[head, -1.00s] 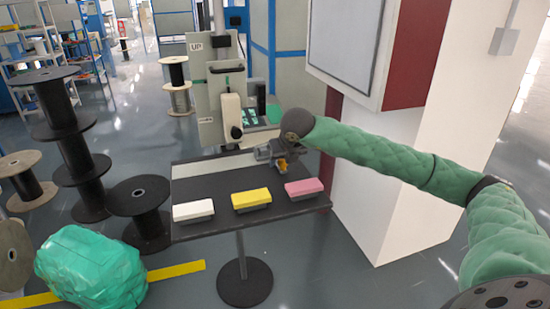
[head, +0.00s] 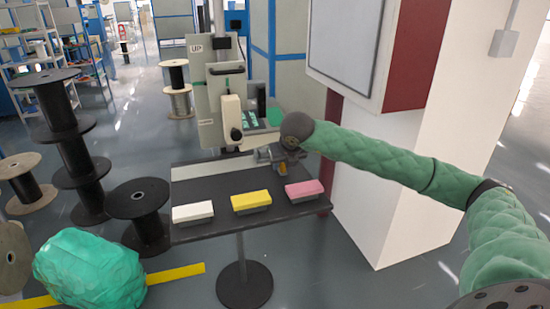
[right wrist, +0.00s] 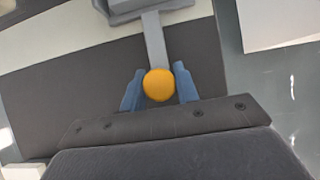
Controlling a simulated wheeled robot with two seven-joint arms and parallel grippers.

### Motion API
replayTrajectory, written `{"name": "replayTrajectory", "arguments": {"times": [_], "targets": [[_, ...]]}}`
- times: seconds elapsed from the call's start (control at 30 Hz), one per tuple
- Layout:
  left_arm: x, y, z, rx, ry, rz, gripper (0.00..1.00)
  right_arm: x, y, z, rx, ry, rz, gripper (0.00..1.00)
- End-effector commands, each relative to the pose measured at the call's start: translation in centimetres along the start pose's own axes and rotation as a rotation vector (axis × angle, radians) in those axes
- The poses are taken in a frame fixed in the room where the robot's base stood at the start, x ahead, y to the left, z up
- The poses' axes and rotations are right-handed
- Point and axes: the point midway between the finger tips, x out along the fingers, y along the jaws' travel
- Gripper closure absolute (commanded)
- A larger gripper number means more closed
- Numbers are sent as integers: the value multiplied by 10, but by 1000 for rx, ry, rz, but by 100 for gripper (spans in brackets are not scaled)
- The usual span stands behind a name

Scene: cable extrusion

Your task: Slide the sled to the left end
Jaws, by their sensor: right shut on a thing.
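The sled (head: 264,154) is a grey block at the right end of a pale strip (head: 208,168) along the back of the dark table. In the right wrist view the sled (right wrist: 150,8) shows at the top edge, with a grey bar running from it to an orange knob (right wrist: 159,85). My right gripper (right wrist: 160,90) has its two blue fingers on either side of this knob, shut on it. In the head view my right gripper (head: 287,167) is at the table's back right, partly hiding the sled. My left gripper is not in view.
White (head: 192,211), yellow (head: 251,201) and pink (head: 304,190) blocks on grey bases line the table's front. A machine marked UP (head: 225,105) stands behind the table. A white pillar (head: 395,190) is close on the right. The pale strip left of the sled looks clear.

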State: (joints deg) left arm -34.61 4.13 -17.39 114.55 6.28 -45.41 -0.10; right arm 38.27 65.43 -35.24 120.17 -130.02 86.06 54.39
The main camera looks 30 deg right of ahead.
Motion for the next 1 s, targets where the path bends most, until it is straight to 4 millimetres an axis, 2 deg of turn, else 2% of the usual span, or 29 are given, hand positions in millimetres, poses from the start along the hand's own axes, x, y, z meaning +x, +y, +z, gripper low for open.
{"name": "replayTrajectory", "arguments": {"times": [1.0], "targets": [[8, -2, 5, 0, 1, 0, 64, 0, 54, 0, 0, 0, 1, 86]]}}
